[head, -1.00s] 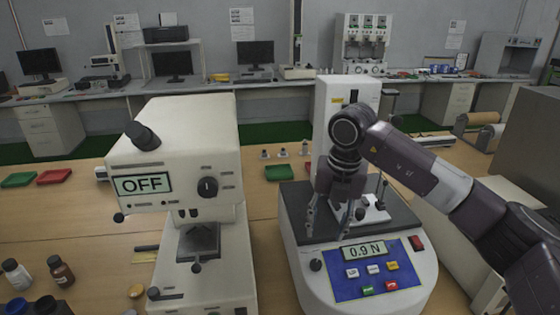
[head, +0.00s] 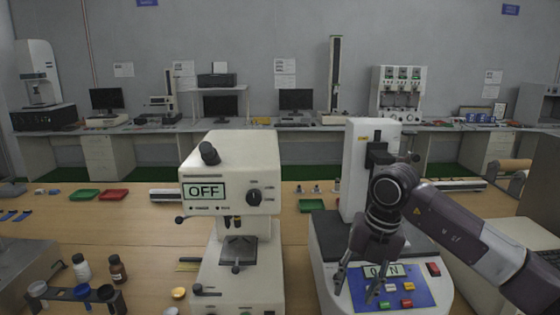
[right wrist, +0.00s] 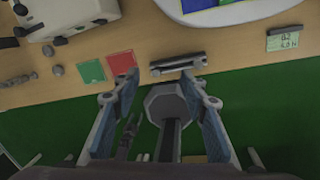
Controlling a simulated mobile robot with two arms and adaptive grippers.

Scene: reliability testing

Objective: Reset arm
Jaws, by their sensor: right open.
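My right arm comes in from the right in the head view, bent, with its gripper (head: 356,286) pointing down. The gripper is open and empty, its two fingers apart. It hangs in front of the white force tester (head: 440,297) and partly covers its display (head: 380,270). In the right wrist view the open fingers (right wrist: 160,100) have nothing clamped between them. A grey octagonal piece (right wrist: 166,103) shows between them, lower down over the green floor. My left gripper is not in view.
A white hardness tester (head: 232,170) reading OFF stands left of the force tester on the wooden table (head: 140,225). Bottles (head: 118,268) and a dark rack (head: 70,294) are at the front left.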

